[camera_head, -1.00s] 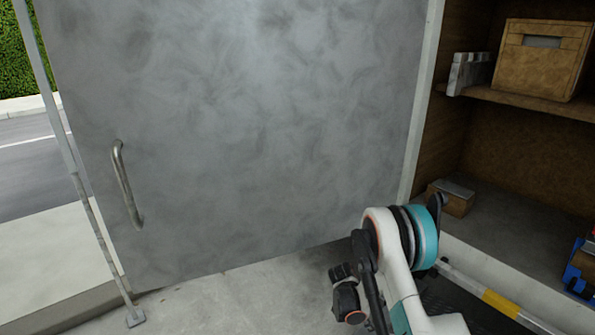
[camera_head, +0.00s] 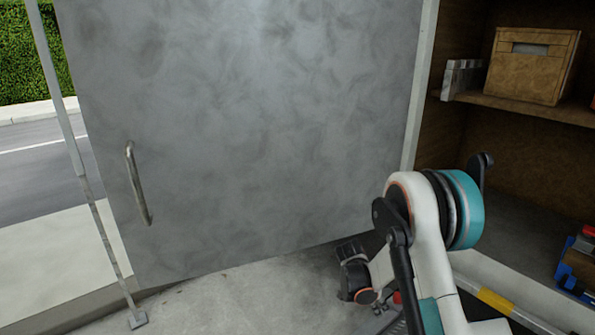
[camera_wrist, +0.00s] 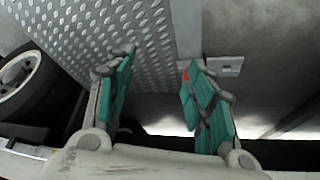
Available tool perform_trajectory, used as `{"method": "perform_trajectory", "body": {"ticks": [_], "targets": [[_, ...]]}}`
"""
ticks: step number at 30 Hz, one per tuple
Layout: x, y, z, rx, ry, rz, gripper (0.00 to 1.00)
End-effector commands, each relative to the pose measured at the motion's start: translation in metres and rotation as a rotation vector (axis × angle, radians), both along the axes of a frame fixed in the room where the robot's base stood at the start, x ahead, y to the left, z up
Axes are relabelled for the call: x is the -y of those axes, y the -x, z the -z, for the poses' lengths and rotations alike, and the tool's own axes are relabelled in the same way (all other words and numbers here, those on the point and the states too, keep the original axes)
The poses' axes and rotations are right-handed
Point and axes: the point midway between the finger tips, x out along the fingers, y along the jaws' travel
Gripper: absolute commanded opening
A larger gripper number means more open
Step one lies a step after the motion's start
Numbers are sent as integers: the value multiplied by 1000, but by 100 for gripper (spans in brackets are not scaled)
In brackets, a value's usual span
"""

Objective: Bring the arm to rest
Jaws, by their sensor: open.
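My arm shows at the lower right of the head view, white and teal and folded, in front of the truck's open side. My gripper (camera_wrist: 158,72) shows in the wrist view with its two teal fingers spread apart and nothing between them. Beyond the fingers lie a ridged metal plate (camera_wrist: 110,22) and grey floor. In the head view the fingertips cannot be made out.
A grey door (camera_head: 250,130) with a metal handle (camera_head: 137,183) stands open at the left. On the right, a shelf (camera_head: 530,106) holds a wooden box (camera_head: 532,65). A blue crate (camera_head: 577,265) sits at the right edge. A wheel (camera_wrist: 30,85) shows in the wrist view.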

Motion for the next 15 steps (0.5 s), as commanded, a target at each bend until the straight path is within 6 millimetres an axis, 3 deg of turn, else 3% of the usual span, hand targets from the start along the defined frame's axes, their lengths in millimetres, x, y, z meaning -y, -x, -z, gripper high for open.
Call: {"method": "perform_trajectory", "body": {"ticks": [1, 6, 15], "targets": [[0, 2, -20, -2, -7, -32, 49], [-5, 11, -82, -10, -36, -164, 49], [-11, 45, -177, -8, -71, -398, 49]]}}
